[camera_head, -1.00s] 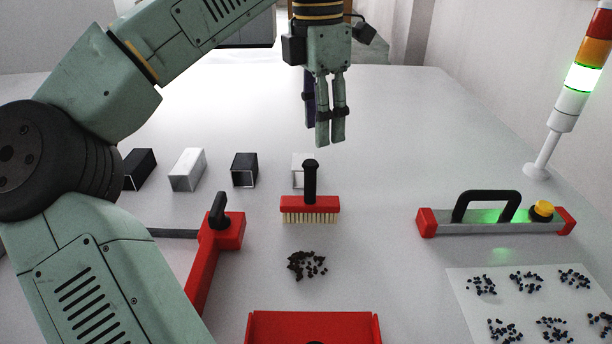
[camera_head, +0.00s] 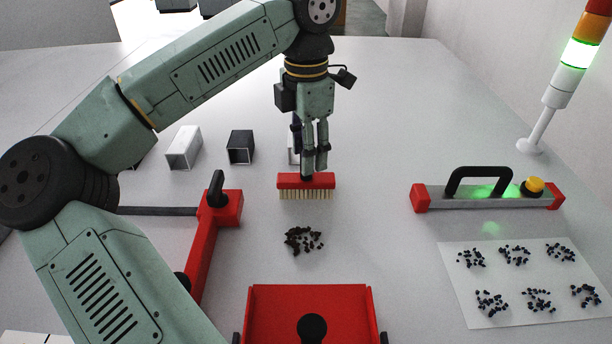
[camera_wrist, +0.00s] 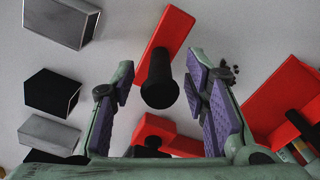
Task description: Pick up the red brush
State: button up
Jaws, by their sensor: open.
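The red brush (camera_head: 306,181) stands upright on the table, its pale bristles down and its black handle up. In the wrist view the red brush head (camera_wrist: 166,36) lies ahead, with the round black handle (camera_wrist: 159,82) pointing toward the camera. My gripper (camera_head: 314,166) is right above the brush in the head view and hides most of the handle. In the wrist view my gripper (camera_wrist: 160,88) is open, its purple-padded fingers on either side of the handle. A gap shows between each finger and the handle.
A heap of dark bits (camera_head: 303,240) lies in front of the brush, with a red dustpan (camera_head: 262,309) nearer. A red clamp-like tool (camera_head: 213,238) is left. Square tubes (camera_head: 184,148) stand behind. A grey bar with a black handle (camera_head: 487,197) and white sheet (camera_head: 470,305) are right.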

jog(key=shift+c, duration=0.4)
grip_shut()
dwell(0.4)
